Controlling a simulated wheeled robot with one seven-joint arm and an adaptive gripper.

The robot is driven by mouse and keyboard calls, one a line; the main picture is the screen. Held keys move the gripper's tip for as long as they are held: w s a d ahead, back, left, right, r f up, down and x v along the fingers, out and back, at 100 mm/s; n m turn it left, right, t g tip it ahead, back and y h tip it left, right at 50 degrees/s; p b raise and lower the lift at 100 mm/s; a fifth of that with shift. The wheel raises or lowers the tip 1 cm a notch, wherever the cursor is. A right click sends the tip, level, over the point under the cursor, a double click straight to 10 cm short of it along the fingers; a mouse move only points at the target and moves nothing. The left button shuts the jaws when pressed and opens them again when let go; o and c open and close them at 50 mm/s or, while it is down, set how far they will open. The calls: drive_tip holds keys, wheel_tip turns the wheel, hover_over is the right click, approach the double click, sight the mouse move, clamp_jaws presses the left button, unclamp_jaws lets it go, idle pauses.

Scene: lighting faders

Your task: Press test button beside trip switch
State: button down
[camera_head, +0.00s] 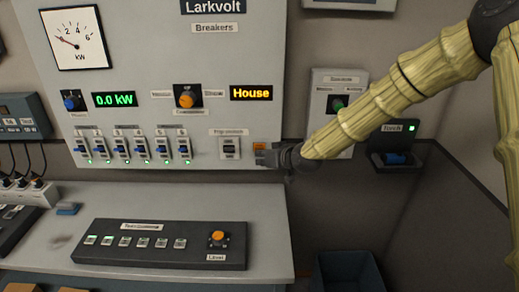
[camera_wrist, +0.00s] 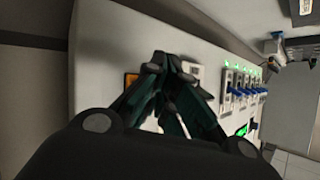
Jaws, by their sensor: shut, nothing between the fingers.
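The trip switch (camera_head: 229,148) is a pale plate with a dark toggle at the lower right of the breaker panel (camera_head: 215,60). An orange test button (camera_head: 259,146) sits just right of it. My gripper (camera_head: 262,157) is at this button, over its lower part in the head view. In the wrist view my gripper (camera_wrist: 155,64) has its fingertips together beside the orange button (camera_wrist: 131,79), close to the panel. I cannot tell whether the fingertips touch the button. The pale switch plate (camera_wrist: 190,70) is partly hidden behind the fingers.
A row of several blue breakers (camera_head: 130,148) is left on the panel. An orange knob (camera_head: 186,98) sits above. A fader console (camera_head: 160,244) lies on the desk (camera_head: 270,215) below. A box with a green button (camera_head: 337,103) is on the wall behind my arm.

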drive_tip(key=shift+w, duration=0.15)
idle(0.5)
drive_tip(key=shift+w, duration=0.25)
drive_tip(key=shift+w, duration=0.35)
idle(0.8)
drive_tip(key=shift+s, duration=0.1)
drive_tip(key=shift+s+b, duration=0.3)
drive_tip(key=shift+s, duration=0.4)
drive_tip(key=shift+s, duration=2.5)
